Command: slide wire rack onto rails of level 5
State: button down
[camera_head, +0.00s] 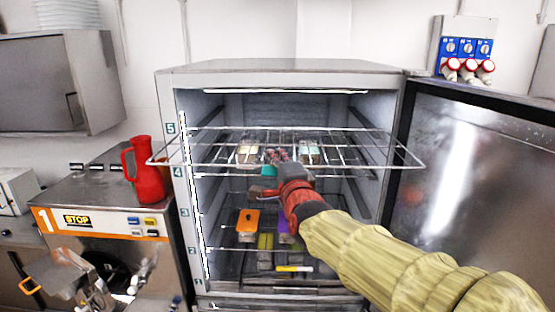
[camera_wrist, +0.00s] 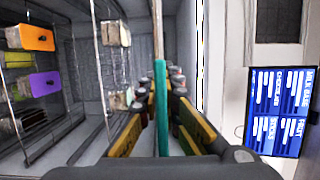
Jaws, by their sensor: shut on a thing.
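The wire rack (camera_head: 345,163) is level in the head view, with its wide front edge outside the open freezer cabinet (camera_head: 290,68). Its back edge lies in the opening, near the level 5 label (camera_head: 170,129). I cannot tell whether its sides touch rails. My gripper (camera_head: 262,190) is below the rack's front middle, shut on a teal piece (camera_head: 269,170) that appears to belong to the rack. In the wrist view, the teal piece (camera_wrist: 161,105) stands between my fingers (camera_wrist: 158,125), with the rack seen nearly edge-on.
The freezer door (camera_head: 480,190) stands open at right. Lower shelves hold an orange-lidded tub (camera_head: 248,221), a purple-lidded tub (camera_head: 287,228) and other tubs. A red jug (camera_head: 146,175) stands on the machine (camera_head: 100,215) at left. A blue menu board (camera_wrist: 281,110) shows in the wrist view.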

aim_at(278, 144)
jog(key=shift+f+b, duration=0.15)
jog(key=shift+b, duration=0.65)
jog(key=shift+w, duration=0.15)
jog(key=shift+w+b, duration=0.15)
jog(key=shift+b, duration=0.15)
jog(key=shift+w+f+b, duration=0.1)
jog(key=shift+w+b, duration=2.15)
jog(key=shift+w, duration=0.5)
jog(key=shift+w, duration=0.1)
jog(key=shift+w+f+b, duration=0.1)
jog(key=shift+w+b, duration=0.6)
jog(key=shift+w, duration=0.05)
jog(key=shift+w+d+b, duration=0.15)
jog(key=shift+w+b, duration=1.15)
jog(key=shift+w, duration=0.85)
